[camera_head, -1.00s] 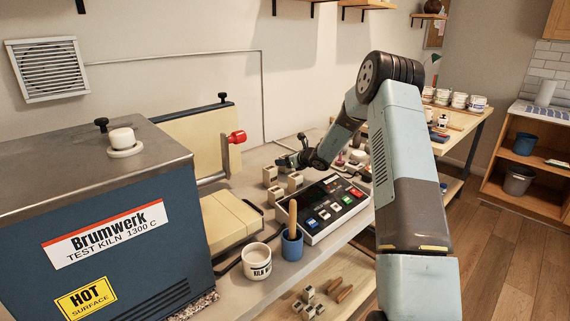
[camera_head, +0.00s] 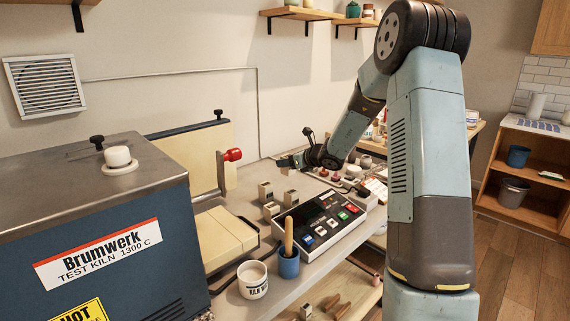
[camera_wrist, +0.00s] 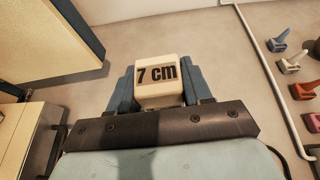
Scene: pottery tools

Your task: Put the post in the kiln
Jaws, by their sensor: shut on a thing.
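My gripper (camera_head: 292,162) also shows in the head view, above the bench and behind several small posts; the held post is too small to make out there. The kiln (camera_head: 95,225) is the blue box with a grey metal top at the left. Its inside is hidden from the head view. A pale panel with blue backing (camera_head: 195,148) stands upright behind it, near a red-knobbed lever (camera_head: 232,155).
Small posts (camera_head: 265,191) stand on the bench near the button console (camera_head: 322,222). A blue cup (camera_head: 289,262) with a wooden-handled tool and a white mug (camera_head: 252,280) are in front. Pale slabs (camera_head: 220,238) lie beside the kiln. Coloured objects (camera_wrist: 290,64) line the wrist view's right.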

